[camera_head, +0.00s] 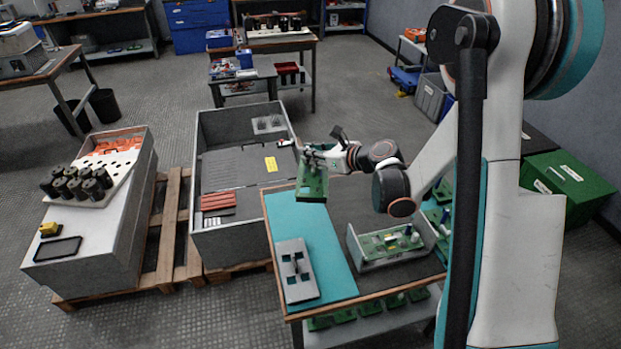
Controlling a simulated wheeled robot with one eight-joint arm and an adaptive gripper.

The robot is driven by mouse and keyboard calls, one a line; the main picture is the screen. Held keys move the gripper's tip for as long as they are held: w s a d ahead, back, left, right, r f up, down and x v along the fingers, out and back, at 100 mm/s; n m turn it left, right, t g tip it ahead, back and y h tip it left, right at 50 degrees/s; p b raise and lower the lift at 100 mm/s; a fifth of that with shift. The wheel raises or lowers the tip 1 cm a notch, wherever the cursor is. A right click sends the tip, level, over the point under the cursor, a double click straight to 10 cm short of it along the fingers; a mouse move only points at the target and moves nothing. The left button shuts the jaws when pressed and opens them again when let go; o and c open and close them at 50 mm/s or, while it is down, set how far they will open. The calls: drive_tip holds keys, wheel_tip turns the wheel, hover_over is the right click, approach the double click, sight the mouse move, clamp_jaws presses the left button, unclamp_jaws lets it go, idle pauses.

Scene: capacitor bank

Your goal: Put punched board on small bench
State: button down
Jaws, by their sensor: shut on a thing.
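My gripper (312,158) is shut on a green circuit board (312,184), which hangs tilted below it, above the far edge of the workbench. A grey plate with square cut-outs (296,282), which looks like a punched board, lies on the teal mat (334,277) at the workbench's left side. A small dark part sits on the plate. A low small bench (262,73) stands farther back with blue and red boxes on it; I cannot tell for sure that it is the small bench.
A grey open crate (202,160) stands on a pallet left of the workbench (372,293). A tray of green boards (356,246) sits right of the mat. A grey cabinet (110,225) with black capacitors is at left. Open floor (350,90) lies beyond the workbench.

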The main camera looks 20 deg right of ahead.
drive_tip(key=shift+w+f+n+g+y+b, duration=0.5)
drive_tip(key=shift+f+n+b, duration=0.2)
drive_tip(key=shift+f, duration=2.15)
drive_tip(key=shift+w+f+n+g+y+b, duration=0.45)
drive_tip(key=shift+w+f+n+y+b, duration=0.15)
drive_tip(key=shift+f, duration=2.25)
drive_tip(key=shift+w+f+n+g+y+b, duration=0.55)
drive_tip(key=shift+f+b, duration=0.2)
drive_tip(key=shift+f, duration=2.1)
drive_tip(key=shift+s+b, duration=0.1)
drive_tip(key=shift+b, duration=0.4)
drive_tip(key=shift+f+b, duration=0.7)
drive_tip(key=shift+b, duration=0.05)
drive_tip(key=c, duration=1.5)
unclamp_jaws()
drive_tip(key=shift+c, duration=0.2)
